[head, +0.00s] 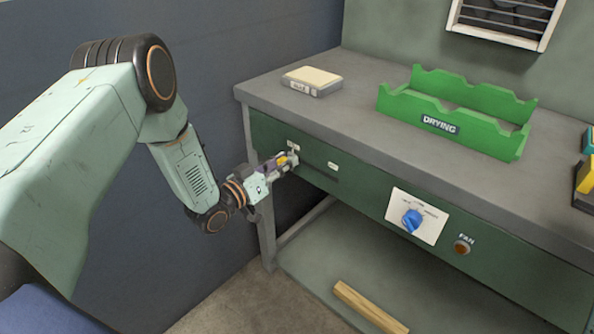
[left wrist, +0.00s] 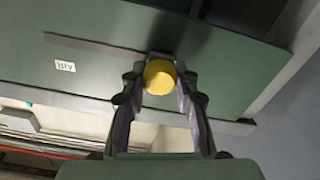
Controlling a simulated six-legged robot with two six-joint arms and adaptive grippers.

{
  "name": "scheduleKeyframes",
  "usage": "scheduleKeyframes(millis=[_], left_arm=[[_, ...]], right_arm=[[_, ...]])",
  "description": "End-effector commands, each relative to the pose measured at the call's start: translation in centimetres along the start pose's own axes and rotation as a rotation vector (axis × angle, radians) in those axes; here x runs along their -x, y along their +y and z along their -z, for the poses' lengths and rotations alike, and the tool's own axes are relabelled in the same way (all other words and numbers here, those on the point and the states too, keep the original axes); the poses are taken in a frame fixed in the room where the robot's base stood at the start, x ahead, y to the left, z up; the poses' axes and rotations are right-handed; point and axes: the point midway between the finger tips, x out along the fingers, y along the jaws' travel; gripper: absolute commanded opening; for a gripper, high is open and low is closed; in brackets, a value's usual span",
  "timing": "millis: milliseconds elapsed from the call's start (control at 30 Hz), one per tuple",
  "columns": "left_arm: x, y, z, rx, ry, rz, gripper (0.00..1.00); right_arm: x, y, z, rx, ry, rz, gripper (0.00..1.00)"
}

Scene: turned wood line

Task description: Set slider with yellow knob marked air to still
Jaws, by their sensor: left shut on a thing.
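The yellow knob (left wrist: 159,77) sits between the two fingers of my left gripper (left wrist: 160,92) in the left wrist view, with a finger against each side. In the head view the left gripper (head: 284,164) is at the left part of the bench's green front panel, shut on the yellow knob (head: 282,160). A dark slider slot (left wrist: 90,44) runs left from the knob in the wrist view, and the knob is near its right end there. The AIR label (left wrist: 65,66) appears upside down beside the slot. The still mark cannot be read. My right gripper is not in view.
The panel (head: 362,190) also carries a blue dial (head: 412,220) on a white plate and an orange-brown FAN button (head: 462,245). On the bench top (head: 345,115) are a green DRYING rack (head: 440,126) and a cream-topped block (head: 312,80). A wood piece (head: 368,306) lies below.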

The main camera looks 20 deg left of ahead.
Motion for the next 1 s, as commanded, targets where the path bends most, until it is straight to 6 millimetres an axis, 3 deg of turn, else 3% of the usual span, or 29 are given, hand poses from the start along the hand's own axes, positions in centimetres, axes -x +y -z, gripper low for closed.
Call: scheduleKeyframes(millis=[367, 400, 600, 667, 1000], left_arm=[[-0.25, -0.7, 0.62, -0.007, 0.009, 0.001, 0.0], [-0.25, -0.72, 0.63, -0.007, 0.01, 0.002, 0.31], [-0.25, -0.69, 0.67, -0.007, 0.011, 0.001, 0.48], [-0.24, -0.66, 0.64, -0.006, 0.011, 0.0, 0.53], [0.15, -0.6, 0.33, -0.003, 0.003, 0.0, 0.54]], right_arm=[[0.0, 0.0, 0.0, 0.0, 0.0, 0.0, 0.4], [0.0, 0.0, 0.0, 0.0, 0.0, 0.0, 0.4], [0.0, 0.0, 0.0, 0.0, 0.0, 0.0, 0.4], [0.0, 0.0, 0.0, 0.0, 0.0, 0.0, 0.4], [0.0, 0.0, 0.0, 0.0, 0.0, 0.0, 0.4]])
